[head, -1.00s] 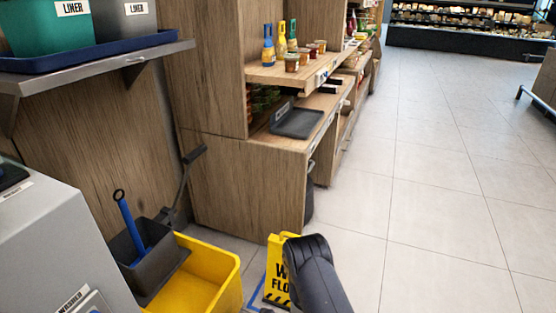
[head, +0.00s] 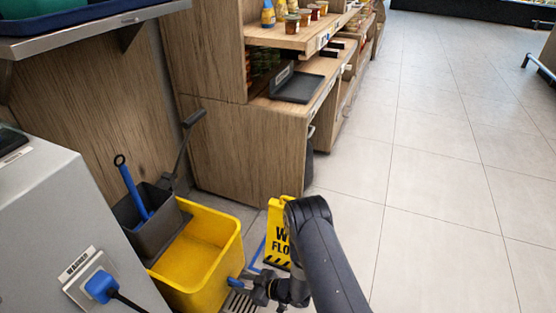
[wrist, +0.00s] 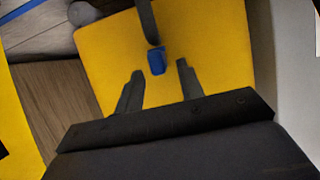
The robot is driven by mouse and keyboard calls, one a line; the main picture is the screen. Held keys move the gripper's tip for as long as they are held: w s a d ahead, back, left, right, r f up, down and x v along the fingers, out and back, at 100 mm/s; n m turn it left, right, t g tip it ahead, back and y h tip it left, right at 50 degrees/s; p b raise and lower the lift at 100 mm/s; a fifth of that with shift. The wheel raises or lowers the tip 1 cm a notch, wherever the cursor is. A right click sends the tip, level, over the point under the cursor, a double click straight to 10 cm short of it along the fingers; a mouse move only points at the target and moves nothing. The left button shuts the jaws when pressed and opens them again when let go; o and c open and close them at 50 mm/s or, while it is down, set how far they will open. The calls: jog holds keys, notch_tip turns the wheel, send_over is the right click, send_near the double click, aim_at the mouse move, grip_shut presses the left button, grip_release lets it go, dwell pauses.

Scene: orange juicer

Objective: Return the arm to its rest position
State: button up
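My arm (head: 325,255) reaches up from the bottom of the head view and bends down toward the floor. My gripper (head: 240,284) is low beside the right front side of the yellow bucket, small and partly hidden by the arm. In the wrist view my gripper (wrist: 160,67) shows its two dark fingers apart. A small blue piece (wrist: 156,61) at the end of a dark strip appears between and beyond the fingertips, against yellow. I cannot tell what it is or whether it touches a finger.
The yellow bucket (head: 228,255) with a dark wringer (head: 148,215) stands to the left. A yellow wet-floor sign (head: 277,235) stands just behind my arm. A grey cabinet (head: 50,215) has a blue plug (head: 102,287) in its side socket. Open tiled floor (head: 440,220) lies to the right.

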jog(key=shift+b+x, duration=0.35)
jog(key=shift+x, duration=0.8)
jog(key=shift+s+r+m+t+h, duration=0.1)
jog(key=shift+s+m+t+h, duration=0.05)
jog(key=shift+m+t+h, duration=0.2)
jog(key=shift+s+a+m+t+h, duration=0.1)
jog(key=shift+m+t+h, duration=0.4)
jog(key=shift+m+t, duration=0.35)
jog(key=shift+s+m+t+h, duration=0.15)
jog(key=shift+m+t+h, duration=0.3)
jog(key=shift+m+t, duration=0.35)
jog(key=shift+m+t+h, duration=0.3)
jog(key=shift+m, duration=0.1)
